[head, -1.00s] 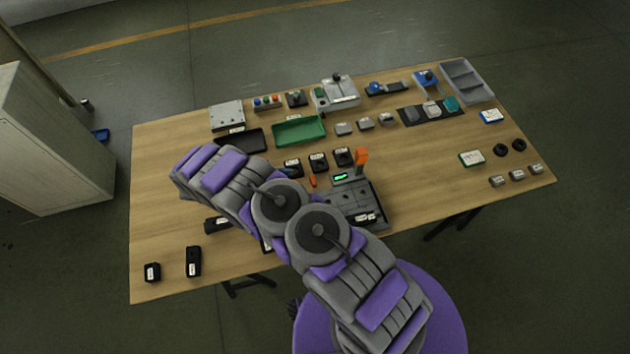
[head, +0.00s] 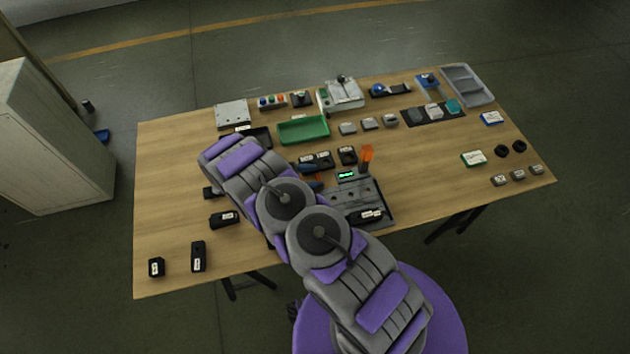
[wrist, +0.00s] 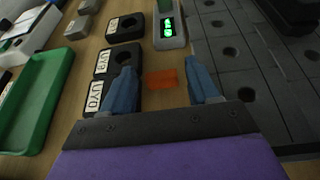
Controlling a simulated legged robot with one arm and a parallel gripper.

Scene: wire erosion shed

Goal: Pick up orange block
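A small flat orange block (wrist: 162,79) lies on the wooden table in the wrist view. My gripper (wrist: 159,68) is open, its two blue fingers on either side of the block with gaps to both. I cannot tell how far the fingers are above the table. In the head view my gripper (head: 312,177) hangs over the middle of the table. The block is not visible there.
Black blocks labelled UVO (wrist: 97,97) and UVA (wrist: 119,59) stand left of the orange block. A grey perforated plate (wrist: 240,55) lies to its right, and a display with green digits (wrist: 170,28) is behind. A green tray (head: 303,130) is farther back.

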